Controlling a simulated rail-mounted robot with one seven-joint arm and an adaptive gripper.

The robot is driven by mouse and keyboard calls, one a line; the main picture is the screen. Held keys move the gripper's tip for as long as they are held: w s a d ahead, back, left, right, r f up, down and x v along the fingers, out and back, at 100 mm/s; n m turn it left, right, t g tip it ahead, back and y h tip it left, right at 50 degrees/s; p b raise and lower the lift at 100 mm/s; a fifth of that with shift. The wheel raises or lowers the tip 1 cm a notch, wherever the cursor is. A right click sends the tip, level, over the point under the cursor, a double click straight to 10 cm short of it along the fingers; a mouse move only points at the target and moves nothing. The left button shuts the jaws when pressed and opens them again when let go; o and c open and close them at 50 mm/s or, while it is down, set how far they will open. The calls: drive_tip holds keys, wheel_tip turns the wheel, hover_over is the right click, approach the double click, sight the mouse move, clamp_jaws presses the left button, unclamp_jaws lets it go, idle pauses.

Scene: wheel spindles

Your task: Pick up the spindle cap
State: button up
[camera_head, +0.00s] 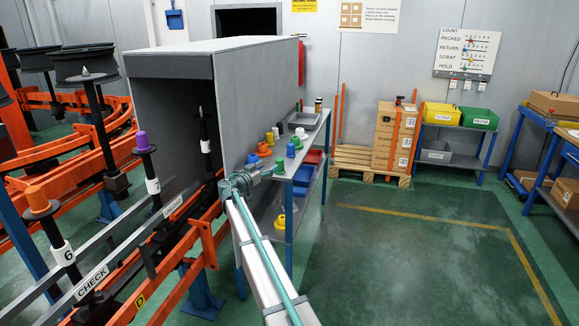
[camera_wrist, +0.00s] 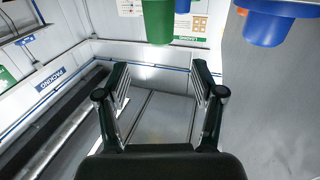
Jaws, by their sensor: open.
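Several coloured caps (camera_head: 265,149) in blue, green, orange and yellow stand on a grey bench beside the booth. A purple cap (camera_head: 141,141) sits on one spindle, and an orange cap (camera_head: 37,198) tops the spindle marked 6. Which one is the task's spindle cap I cannot tell. In the wrist view my gripper (camera_wrist: 160,82) is open, with nothing between its fingers. A green cap-like piece (camera_wrist: 158,22) is at the top edge, past the fingertips, cut off. A blue flanged piece (camera_wrist: 270,24) is at the upper right, apart from the fingers.
Orange rails (camera_head: 190,225) with spindles run along the left. Boxes (camera_head: 394,135) and bins stand at the back. The green floor (camera_head: 430,240) at right is clear.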

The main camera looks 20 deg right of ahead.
sight(280, 158)
drive_tip(key=p+x, duration=0.2)
drive_tip(key=x, duration=0.7)
drive_tip(key=shift+w+d+f, duration=0.1)
drive_tip(key=shift+w+d, duration=0.05)
drive_tip(key=shift+c, duration=0.2)
drive_tip(key=c, duration=1.1)
